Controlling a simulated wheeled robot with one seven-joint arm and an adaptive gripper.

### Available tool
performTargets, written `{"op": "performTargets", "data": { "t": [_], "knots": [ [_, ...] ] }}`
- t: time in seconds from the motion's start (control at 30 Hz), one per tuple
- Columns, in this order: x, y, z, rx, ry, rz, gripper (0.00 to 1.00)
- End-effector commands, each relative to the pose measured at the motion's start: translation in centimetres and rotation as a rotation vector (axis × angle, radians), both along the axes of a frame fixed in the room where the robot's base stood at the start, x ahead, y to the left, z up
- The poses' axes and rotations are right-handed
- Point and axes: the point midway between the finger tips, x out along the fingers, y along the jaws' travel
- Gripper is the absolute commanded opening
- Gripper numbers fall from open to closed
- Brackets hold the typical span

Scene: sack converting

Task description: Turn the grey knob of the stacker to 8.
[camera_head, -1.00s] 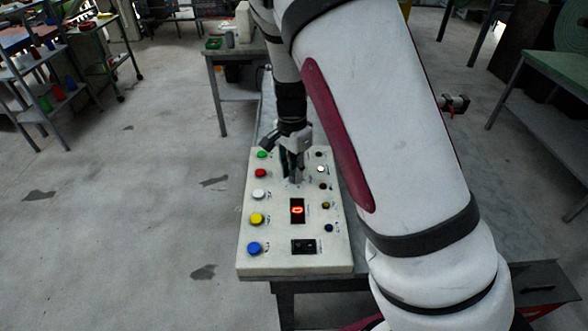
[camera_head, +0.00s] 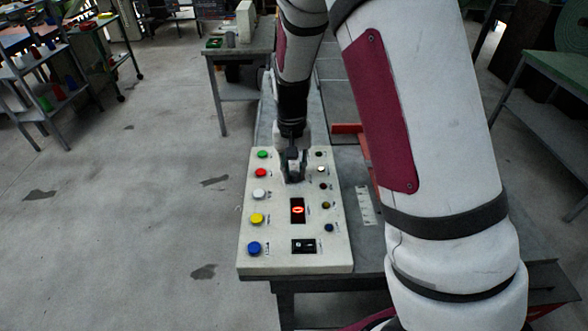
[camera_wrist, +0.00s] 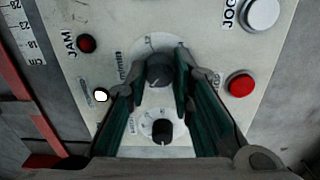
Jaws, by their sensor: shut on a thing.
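The off-white control panel (camera_head: 268,188) lies on a grey bench. My gripper (camera_head: 293,172) points down at its far middle part. In the wrist view the gripper (camera_wrist: 160,72) has its fingers on either side of a dark grey knob (camera_wrist: 159,68), shut on it. A pale dial plate with marks surrounds this knob, but the fingers partly cover it and I cannot read its setting. A second, black knob (camera_wrist: 162,131) on its own dial shows between the fingers, apart from them. The panel display (camera_head: 297,210) glows with a red 0.
Coloured buttons line the panel's left side, including a red button (camera_wrist: 240,84) close beside one finger. Small lamps or buttons line its right side. A black switch (camera_head: 304,246) sits at the near end. A ruler strip (camera_head: 364,205) lies right of the panel.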

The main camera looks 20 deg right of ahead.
Motion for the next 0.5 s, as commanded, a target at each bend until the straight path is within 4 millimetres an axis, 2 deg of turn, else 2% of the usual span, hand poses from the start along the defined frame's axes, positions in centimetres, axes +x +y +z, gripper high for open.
{"op": "performTargets", "data": {
  "t": [0.23,0.5],
  "knots": [
    [0.13,0.04,0.12,0.0,-0.005,0.147,0.0],
    [0.13,0.09,0.12,0.0,-0.005,0.225,0.0]
  ]
}}
